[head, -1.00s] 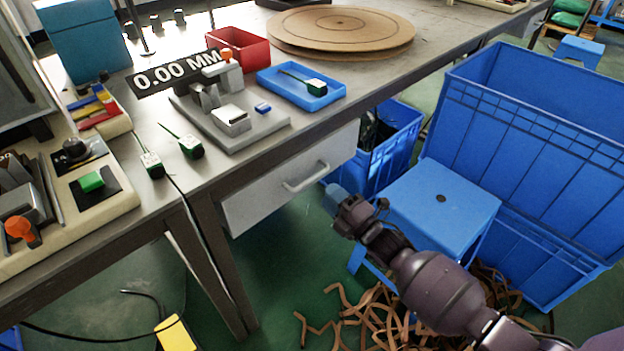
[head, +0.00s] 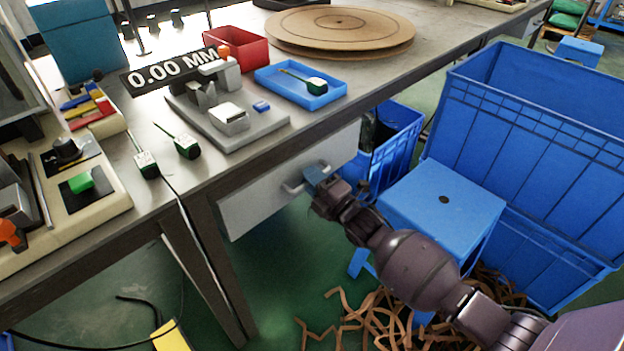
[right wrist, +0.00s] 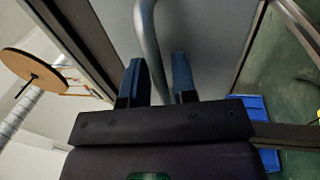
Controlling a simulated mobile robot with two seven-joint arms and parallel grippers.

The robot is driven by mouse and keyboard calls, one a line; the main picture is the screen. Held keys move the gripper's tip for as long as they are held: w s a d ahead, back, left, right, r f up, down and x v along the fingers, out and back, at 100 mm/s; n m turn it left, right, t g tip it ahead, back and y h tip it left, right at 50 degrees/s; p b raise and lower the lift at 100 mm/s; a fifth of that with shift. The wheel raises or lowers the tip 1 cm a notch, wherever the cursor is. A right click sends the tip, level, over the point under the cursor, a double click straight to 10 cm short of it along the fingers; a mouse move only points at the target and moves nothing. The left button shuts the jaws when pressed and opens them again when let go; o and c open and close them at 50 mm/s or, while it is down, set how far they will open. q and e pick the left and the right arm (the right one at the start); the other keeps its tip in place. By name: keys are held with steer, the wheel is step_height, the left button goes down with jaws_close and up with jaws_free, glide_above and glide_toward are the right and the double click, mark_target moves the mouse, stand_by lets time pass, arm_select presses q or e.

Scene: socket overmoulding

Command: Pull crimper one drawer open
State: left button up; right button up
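The crimper one drawer (head: 258,200) is a pale grey front under the workbench, and it looks shut. Its bar handle (head: 291,188) is partly hidden by my right gripper (head: 316,176), which is at the handle's right part. In the right wrist view the drawer front (right wrist: 205,40) fills the middle. The handle (right wrist: 149,45) runs down between the two blue fingers of my right gripper (right wrist: 158,80). The fingers are apart, with a gap visible beside the bar, so the gripper is open around it. My left gripper is not in view.
A blue stool (head: 440,203) stands under my right arm, with brown strips (head: 365,318) on the floor. A large blue crate (head: 540,130) is at the right, and a smaller blue bin (head: 398,150) is beside the drawer. The bench leg (head: 212,255) stands left of the drawer.

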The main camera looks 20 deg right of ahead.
jaws_close()
steer(key=shift+s, duration=0.1)
arm_select(q)
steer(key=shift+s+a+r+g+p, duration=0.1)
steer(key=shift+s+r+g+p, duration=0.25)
steer(key=shift+p, duration=1.65)
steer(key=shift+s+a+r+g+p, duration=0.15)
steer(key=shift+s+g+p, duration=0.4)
steer(key=shift+p, duration=1.45)
arm_select(e)
steer(key=r+v, duration=0.3)
steer(key=v, duration=1.2)
steer(key=s+r+v, duration=0.1)
steer(key=r+v, duration=0.2)
steer(key=v, duration=1.3)
steer(key=shift+s+d, duration=0.2)
steer(key=shift+s, duration=0.05)
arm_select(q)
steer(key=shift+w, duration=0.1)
arm_select(e)
steer(key=shift+o, duration=1.3)
jaws_free()
